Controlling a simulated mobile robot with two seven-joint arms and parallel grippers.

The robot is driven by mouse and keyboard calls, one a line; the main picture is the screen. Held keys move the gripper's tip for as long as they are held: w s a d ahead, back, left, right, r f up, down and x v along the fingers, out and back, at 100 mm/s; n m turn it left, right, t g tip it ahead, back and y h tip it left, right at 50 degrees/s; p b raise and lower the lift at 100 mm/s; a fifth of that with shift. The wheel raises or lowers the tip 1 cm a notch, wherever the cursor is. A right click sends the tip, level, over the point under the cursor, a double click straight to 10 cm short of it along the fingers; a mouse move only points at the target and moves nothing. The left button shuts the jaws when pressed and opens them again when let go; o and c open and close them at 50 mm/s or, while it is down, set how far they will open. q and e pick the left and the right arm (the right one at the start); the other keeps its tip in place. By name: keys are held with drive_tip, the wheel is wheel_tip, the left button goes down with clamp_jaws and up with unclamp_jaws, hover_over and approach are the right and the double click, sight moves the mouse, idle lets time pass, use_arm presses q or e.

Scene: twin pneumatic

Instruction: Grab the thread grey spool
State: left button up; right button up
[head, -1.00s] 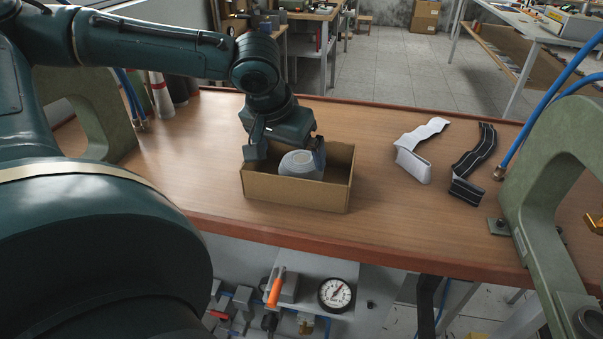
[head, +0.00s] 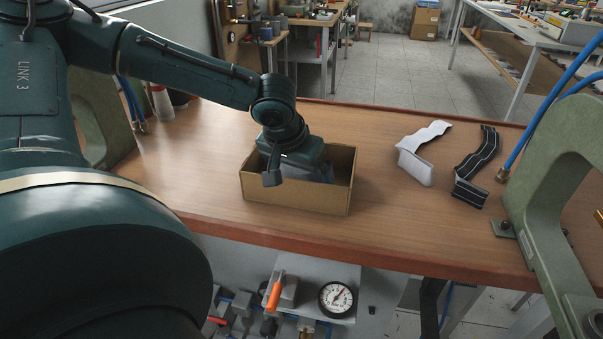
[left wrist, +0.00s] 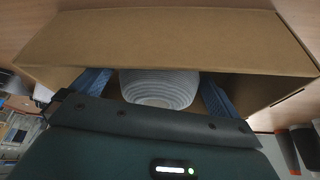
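The grey thread spool (left wrist: 160,88) is pale and ridged and sits in an open cardboard box (head: 295,197) on the wooden bench. In the head view my gripper hides most or all of it. My left gripper (head: 298,178) is down at the box, pointing into it from above. In the left wrist view the spool lies between its two blue fingers (left wrist: 158,92), one on each side. The fingers look spread, and I cannot tell whether either touches the spool. My right gripper is in neither view.
A white strip (head: 420,155) and a black strip (head: 470,170) lie on the bench right of the box. A green-grey clamp frame (head: 540,190) with blue hoses stands at the right edge. A pressure gauge (head: 336,298) is below the bench front. The bench between box and strips is clear.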

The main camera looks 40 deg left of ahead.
use_arm(q)
drive_tip(key=c, duration=1)
